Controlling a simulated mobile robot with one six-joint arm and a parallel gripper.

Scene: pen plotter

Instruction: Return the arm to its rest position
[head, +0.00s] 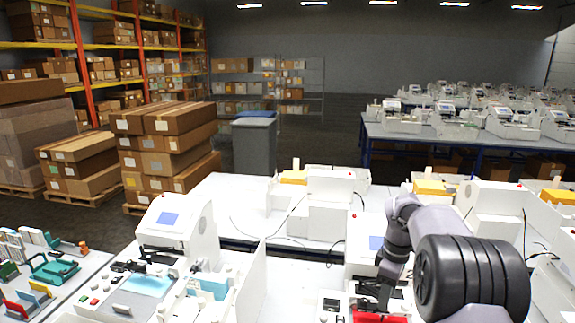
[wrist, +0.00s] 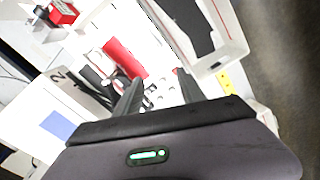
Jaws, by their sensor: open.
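My arm (head: 470,275) reaches in from the lower right of the head view, over the white work table. In the wrist view my gripper (wrist: 158,80) has its two dark fingers spread apart, with nothing seen held between them. A red block (wrist: 124,57) lies just beyond the fingertips in the wrist view. A red part also shows below the gripper at the bottom edge of the head view (head: 380,318). Whether the fingers touch anything below cannot be told.
A white plotter machine with a blue screen (head: 170,218) stands left of my arm. Another machine (head: 325,200) stands behind it. A rack of coloured parts (head: 42,268) is at the far left. A grey bin (head: 255,150) and stacked cartons (head: 165,150) stand beyond the table.

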